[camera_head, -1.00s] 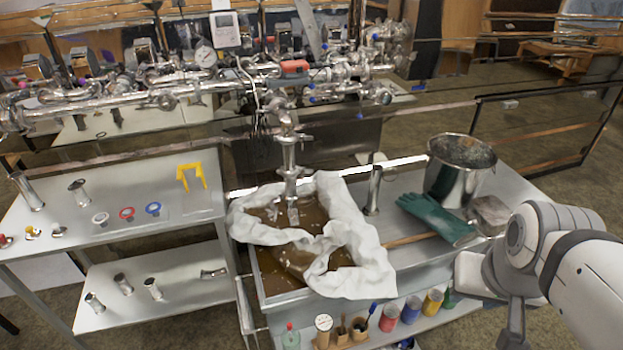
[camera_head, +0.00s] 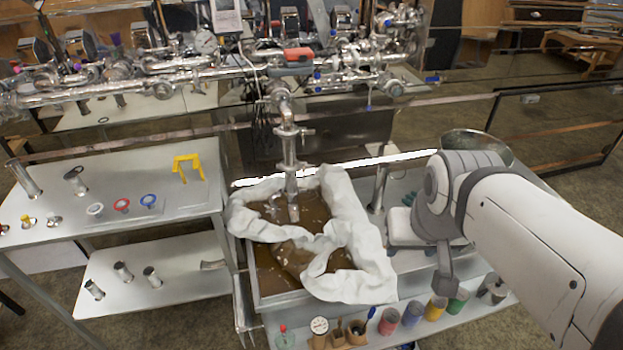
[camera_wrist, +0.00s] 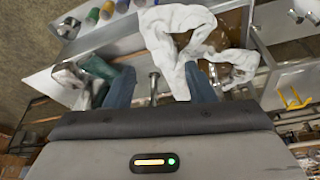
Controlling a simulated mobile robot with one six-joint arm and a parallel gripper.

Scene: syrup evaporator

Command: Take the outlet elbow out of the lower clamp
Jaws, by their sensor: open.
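The outlet elbow (camera_head: 293,208) is a short shiny metal piece at the lower end of the vertical outlet pipe (camera_head: 289,150), just above the brown liquid in the cloth-lined tank. The lower clamp (camera_head: 291,174) appears to sit around the joint just above the elbow; its details are too small to tell. An upper clamp (camera_head: 292,132) shows higher on the pipe. My gripper (camera_wrist: 160,84) is open and empty in the wrist view, its two dark blue fingers spread apart. In the head view my arm is at the right, well apart from the elbow.
White cloth (camera_head: 352,250) drapes over the tank's rim. A metal post (camera_head: 379,188) stands between the pipe and my arm. A steel bucket (camera_head: 478,143) is partly hidden behind my arm. A steel table (camera_head: 130,175) at left holds gaskets and a yellow stand (camera_head: 188,166).

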